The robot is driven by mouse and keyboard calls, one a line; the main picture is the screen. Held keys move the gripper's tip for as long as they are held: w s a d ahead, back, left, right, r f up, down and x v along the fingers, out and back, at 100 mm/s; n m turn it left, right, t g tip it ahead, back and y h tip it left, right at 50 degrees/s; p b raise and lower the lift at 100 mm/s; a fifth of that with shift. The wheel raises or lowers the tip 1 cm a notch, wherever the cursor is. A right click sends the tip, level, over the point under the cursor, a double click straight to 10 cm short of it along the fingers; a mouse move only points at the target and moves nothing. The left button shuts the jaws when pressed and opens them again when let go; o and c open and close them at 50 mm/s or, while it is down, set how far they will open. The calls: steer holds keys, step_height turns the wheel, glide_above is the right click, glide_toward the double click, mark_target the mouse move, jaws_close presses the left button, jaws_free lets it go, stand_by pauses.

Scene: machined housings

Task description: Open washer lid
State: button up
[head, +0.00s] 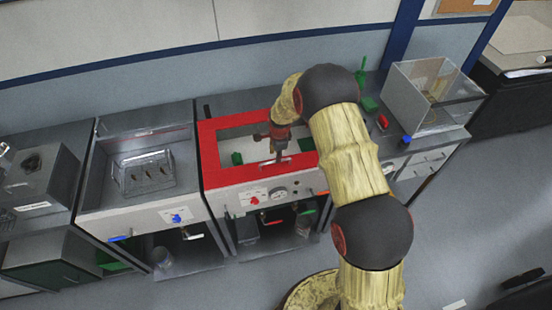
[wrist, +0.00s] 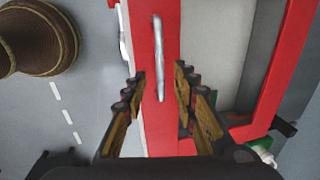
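The washer (head: 240,199) stands in the middle of the bench row in the head view, with a gauge on its white front. Its lid (head: 209,150) has a red frame around a window and looks shut. The silver lid handle (wrist: 158,50) runs along the red front strip in the wrist view. My gripper (wrist: 160,76) is open, with one finger on each side of the handle's line. The handle's near end lies between the fingertips, and I cannot tell if they touch it. In the head view my gripper (head: 279,150) is over the lid's front part.
A unit with a clear basket (head: 143,172) is left of the washer. A clear box (head: 433,92) stands on the right bench, near a red item (head: 383,121) and a blue-capped item (head: 406,140). Green pieces (head: 306,144) sit by the lid. Open floor lies in front.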

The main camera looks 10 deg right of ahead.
steer(key=shift+w+f+p, duration=0.15)
steer(key=shift+w+f, duration=0.1)
steer(key=shift+f, duration=0.9)
steer(key=shift+w+f+p, duration=0.15)
steer(key=shift+w+f, duration=0.05)
steer(key=shift+f, duration=0.95)
steer(key=c, duration=0.3)
steer(key=c, duration=0.4)
jaws_close()
